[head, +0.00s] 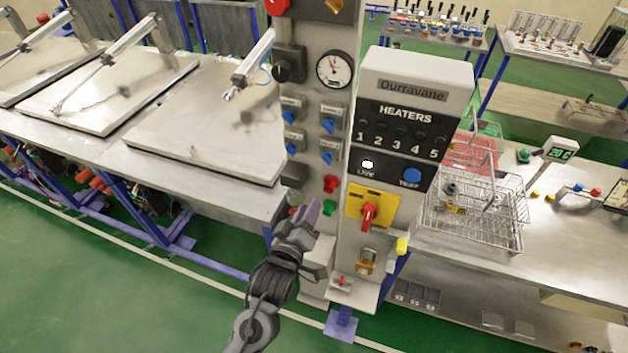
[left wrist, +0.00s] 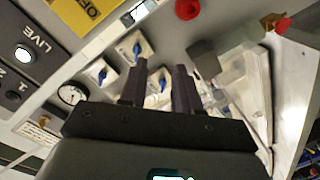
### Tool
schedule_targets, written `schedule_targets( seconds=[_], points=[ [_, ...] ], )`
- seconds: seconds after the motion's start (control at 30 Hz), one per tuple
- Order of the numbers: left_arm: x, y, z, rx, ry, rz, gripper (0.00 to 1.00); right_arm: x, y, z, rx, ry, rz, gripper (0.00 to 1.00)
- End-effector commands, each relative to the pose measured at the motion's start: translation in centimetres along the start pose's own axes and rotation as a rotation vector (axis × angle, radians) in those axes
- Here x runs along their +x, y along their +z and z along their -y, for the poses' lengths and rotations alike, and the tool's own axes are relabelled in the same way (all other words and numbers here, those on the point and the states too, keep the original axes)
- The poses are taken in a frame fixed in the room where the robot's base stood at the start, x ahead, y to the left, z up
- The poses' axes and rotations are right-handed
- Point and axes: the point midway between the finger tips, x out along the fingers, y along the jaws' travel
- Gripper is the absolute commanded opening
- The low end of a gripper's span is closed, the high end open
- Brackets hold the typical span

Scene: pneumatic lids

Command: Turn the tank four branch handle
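A grey control column carries several small blue branch handles on light plates: upper left (head: 289,117), upper right (head: 328,125), lower left (head: 289,147) and lower right (head: 327,157). Their labels are too small to read, so I cannot tell which is tank four. My left gripper (head: 314,212) is in front of the column, below the handles. In the left wrist view its two dark fingers (left wrist: 159,84) stand apart with a gap. One blue handle (left wrist: 162,82) shows between them, farther off; two others (left wrist: 137,47) (left wrist: 102,75) show to the left. My right gripper is not in view.
The HEATERS box (head: 410,115) and a red rotary switch (head: 369,215) on yellow are at right. A gauge (head: 335,69) is above. Lidded tanks (head: 205,120) stand left, a wire basket (head: 475,215) right.

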Motion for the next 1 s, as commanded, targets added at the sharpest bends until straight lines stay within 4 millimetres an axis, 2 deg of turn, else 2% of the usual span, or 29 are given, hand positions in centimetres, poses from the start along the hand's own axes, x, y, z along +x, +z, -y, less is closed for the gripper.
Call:
schedule_targets(
  seconds=[0.03,0.1,0.27,0.47,0.8,1.0],
  points=[
    [0.7,-0.6,-0.9,0.01,0.028,-0.019,0.32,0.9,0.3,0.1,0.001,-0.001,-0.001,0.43],
    [1.2,-1.7,-2.0,0.018,0.05,-0.038,0.32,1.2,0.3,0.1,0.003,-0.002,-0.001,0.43],
    [2.1,-3.0,-3.1,0.028,0.071,-0.059,0.32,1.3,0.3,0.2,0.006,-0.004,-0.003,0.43],
    [4.4,-3.4,-3.4,0.03,0.07,-0.059,0.32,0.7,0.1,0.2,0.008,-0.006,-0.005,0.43],
    [9.5,-3.7,-3.7,0.03,0.07,-0.059,0.32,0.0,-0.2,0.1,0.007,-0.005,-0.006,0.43],
    [11.4,-3.6,-3.8,0.029,0.071,-0.059,0.32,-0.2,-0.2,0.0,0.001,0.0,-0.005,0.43]
  ],
)
